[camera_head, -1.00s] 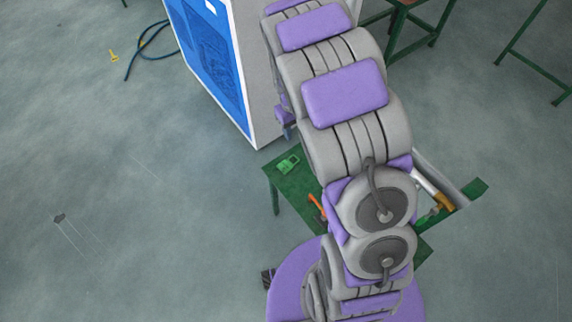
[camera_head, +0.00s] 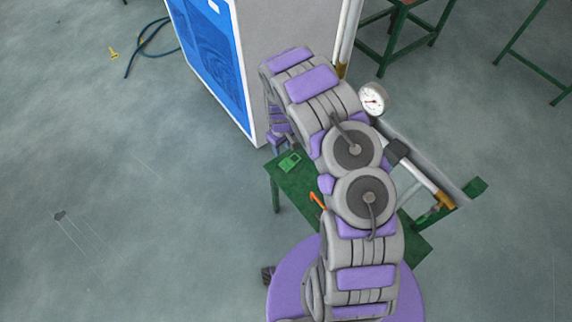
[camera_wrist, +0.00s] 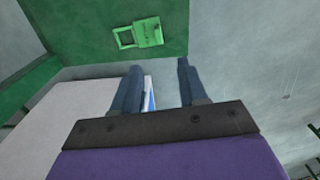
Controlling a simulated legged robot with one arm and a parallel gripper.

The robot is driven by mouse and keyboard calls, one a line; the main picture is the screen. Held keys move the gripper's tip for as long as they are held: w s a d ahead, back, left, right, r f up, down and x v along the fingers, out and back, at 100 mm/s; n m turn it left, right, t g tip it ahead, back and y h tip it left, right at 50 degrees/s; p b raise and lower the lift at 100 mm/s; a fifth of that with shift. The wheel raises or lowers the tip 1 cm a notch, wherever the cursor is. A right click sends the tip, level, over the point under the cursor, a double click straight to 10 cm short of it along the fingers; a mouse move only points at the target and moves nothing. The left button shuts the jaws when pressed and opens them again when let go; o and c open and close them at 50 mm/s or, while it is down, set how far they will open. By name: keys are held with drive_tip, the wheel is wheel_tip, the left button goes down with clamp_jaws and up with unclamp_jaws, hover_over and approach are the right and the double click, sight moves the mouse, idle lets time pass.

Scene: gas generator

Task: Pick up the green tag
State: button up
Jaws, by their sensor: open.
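In the wrist view the tag (camera_wrist: 140,33) shows as a bright green plate with a square loop at one end, on the darker green tabletop (camera_wrist: 90,30). My gripper (camera_wrist: 158,75) has its two dark blue fingers apart with nothing between them. The tag is beyond the fingertips, apart from them. In the head view my gripper (camera_head: 280,145) is just above and left of the tag, partly hidden by my arm.
An orange-handled object (camera_head: 317,201) lies on the table beside my arm. A pressure gauge (camera_head: 373,99) and white pipe (camera_head: 415,172) are right of my arm. Open floor lies to the left.

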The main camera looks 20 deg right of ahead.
drive_tip(key=b, duration=0.2)
hover_over(283, 163)
wheel_tip(283, 163, down, 8)
drive_tip(key=shift+d+r, duration=0.1)
drive_tip(key=shift+s+f+b, duration=0.1)
drive_tip(key=shift+f+b, duration=1.2)
drive_tip(key=shift+f, duration=1.75)
drive_tip(key=shift+r, duration=0.1)
drive_tip(key=shift+c, duration=0.4)
clamp_jaws()
